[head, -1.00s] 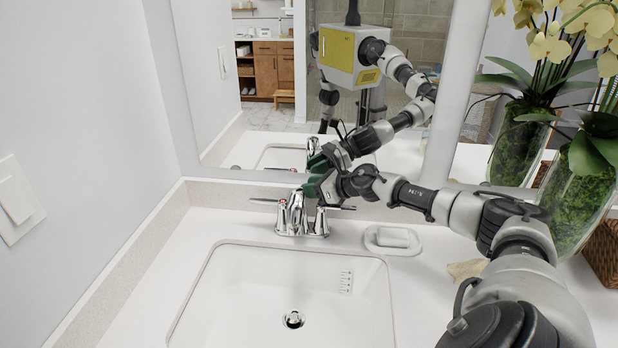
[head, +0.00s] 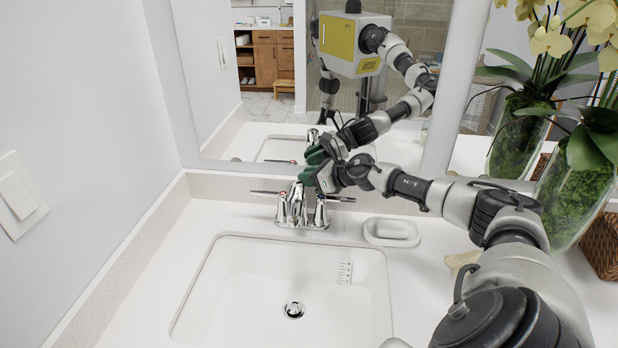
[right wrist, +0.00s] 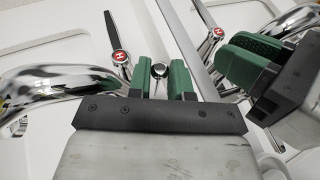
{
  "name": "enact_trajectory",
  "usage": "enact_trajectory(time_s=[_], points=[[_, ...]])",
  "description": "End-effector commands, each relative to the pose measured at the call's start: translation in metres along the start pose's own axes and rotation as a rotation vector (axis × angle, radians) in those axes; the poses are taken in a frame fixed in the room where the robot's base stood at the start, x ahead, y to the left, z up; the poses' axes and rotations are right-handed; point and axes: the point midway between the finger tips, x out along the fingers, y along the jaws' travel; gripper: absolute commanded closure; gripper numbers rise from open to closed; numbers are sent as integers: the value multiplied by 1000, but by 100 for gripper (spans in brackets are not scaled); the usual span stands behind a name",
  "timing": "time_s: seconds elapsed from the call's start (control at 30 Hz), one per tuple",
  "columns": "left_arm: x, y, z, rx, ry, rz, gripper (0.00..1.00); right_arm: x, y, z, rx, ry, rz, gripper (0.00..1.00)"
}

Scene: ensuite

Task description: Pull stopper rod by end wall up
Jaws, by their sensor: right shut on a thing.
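The chrome faucet (head: 297,211) stands behind the sink, with a lever handle on each side. The stopper rod (right wrist: 160,71) shows as a small round chrome knob behind the spout in the right wrist view. My right gripper (right wrist: 164,73) has its green fingers on either side of the rod and is shut on it. In the head view my right gripper (head: 309,176) is just above and behind the faucet, close to the mirror, and hides the rod. My left gripper is not in view.
The white sink (head: 250,285) has its drain stopper (head: 294,310) at the bottom. A white soap dish (head: 391,232) sits right of the faucet. The mirror (head: 270,110) rises close behind, reflecting my arm. Glass vases with orchids (head: 580,190) stand at the right.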

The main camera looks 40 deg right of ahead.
Motion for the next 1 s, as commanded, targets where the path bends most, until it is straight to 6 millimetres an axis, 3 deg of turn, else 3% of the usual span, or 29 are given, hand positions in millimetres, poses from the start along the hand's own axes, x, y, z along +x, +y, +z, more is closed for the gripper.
enact_trajectory(time_s=[0.03,0.1,0.37,0.4,0.43,0.77,1.0], points=[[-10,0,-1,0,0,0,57,-6,-1,14,-4,-3,-2,100],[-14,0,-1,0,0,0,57,-8,-1,20,-3,-3,-2,100],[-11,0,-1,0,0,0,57,-8,-2,20,-3,-8,-4,100],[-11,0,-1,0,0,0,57,-8,-2,20,-3,-8,-5,76],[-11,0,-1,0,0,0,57,-8,-2,20,-3,-8,-5,71],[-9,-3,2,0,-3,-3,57,-9,-2,17,-3,-3,-4,70],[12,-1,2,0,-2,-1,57,-34,-1,12,-9,2,-3,70]])
